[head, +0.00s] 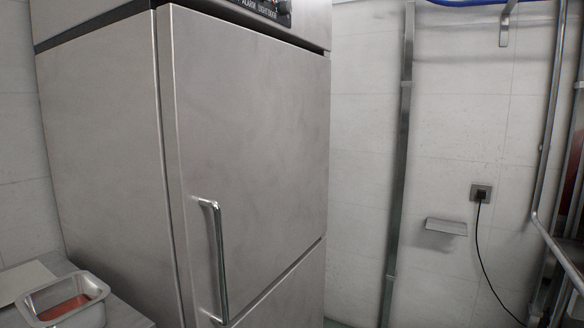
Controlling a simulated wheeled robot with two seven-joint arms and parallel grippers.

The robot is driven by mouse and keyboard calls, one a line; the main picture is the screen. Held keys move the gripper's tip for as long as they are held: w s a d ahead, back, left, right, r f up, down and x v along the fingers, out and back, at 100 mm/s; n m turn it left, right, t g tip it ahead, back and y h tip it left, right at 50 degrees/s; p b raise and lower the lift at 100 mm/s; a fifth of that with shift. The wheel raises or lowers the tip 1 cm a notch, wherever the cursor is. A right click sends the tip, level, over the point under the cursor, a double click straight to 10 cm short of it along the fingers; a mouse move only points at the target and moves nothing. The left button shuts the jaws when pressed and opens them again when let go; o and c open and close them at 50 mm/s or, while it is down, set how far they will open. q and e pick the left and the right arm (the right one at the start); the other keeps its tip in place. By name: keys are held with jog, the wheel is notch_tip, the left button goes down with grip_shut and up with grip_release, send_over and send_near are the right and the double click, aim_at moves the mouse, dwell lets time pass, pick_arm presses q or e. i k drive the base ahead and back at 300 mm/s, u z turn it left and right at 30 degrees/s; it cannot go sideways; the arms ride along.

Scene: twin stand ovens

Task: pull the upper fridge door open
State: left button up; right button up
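The upper fridge door (262,130) is a brushed steel panel on the front of a tall steel fridge (105,150). It looks shut, lying flush against the fridge body. Its handle (219,260) is an upright chrome bar at the lower left of the door. Part of a lower door (290,295) shows below a thin seam. Neither of my grippers shows in the head view, so their positions relative to the handle cannot be seen.
A steel counter (120,312) with a metal pan (65,302) of reddish content stands left of the fridge. A tiled wall with a vertical metal post (398,170) and a socket with a black cable (480,194) is at the right. Metal pipes (550,150) run along the right edge.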

aim_at(246, 116)
jog(key=k, duration=0.6)
jog(key=u, duration=0.55)
jog(key=i, duration=1.2)
jog(key=z, duration=0.35)
